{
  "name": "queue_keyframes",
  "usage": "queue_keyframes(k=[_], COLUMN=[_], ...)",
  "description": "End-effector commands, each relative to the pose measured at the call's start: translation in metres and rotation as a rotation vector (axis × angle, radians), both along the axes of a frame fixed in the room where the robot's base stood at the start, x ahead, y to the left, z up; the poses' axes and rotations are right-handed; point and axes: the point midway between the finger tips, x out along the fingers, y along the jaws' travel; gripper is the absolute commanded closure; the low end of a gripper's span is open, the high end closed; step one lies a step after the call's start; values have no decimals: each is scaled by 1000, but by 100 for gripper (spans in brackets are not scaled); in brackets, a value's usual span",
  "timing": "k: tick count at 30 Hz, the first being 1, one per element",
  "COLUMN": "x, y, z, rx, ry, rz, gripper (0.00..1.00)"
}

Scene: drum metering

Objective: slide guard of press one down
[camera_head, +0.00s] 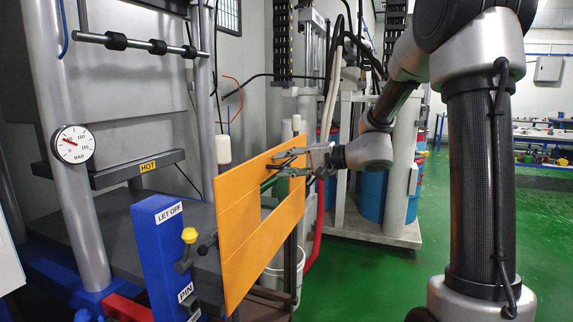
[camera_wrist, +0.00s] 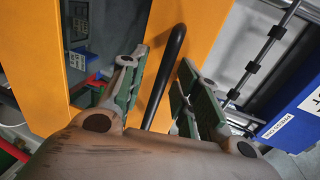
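The guard is an orange panel (camera_head: 238,190) standing upright in front of the press; it also fills much of the wrist view (camera_wrist: 200,25). A black bar handle (camera_wrist: 176,45) is on its face in the wrist view. My gripper (camera_head: 283,162) is at the panel's upper right part in the head view. In the wrist view, my gripper (camera_wrist: 163,62) has its green-padded fingers apart, one on each side of the handle. Gaps show between the bar and the pads. In the head view the handle is hard to make out behind the fingers.
A blue post (camera_head: 165,245) labelled LET OFF and PIN, with a yellow knob (camera_head: 189,236), stands left of the guard. A round gauge (camera_head: 73,144) and a HOT plate (camera_head: 148,166) are on the press. Blue drums (camera_head: 372,193) stand behind. Green floor (camera_head: 400,280) is clear at right.

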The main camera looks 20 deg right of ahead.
Motion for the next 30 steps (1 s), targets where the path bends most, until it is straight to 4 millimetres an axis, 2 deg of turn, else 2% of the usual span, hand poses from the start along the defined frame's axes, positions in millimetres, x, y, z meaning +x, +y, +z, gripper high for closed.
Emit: queue_keyframes(k=[2,6,7,16,20,26,30], x=[0,0,0,0,0,-1,-1], y=[0,0,0,0,-1,-1,0], z=[0,0,0,-2,-12,-54,-100], rx=[0,0,0,0,0,1,2], ry=[0,0,0,1,4,9,13], rz=[0,0,0,0,-1,-2,0], gripper=[72,97,100,100,100,100,100])
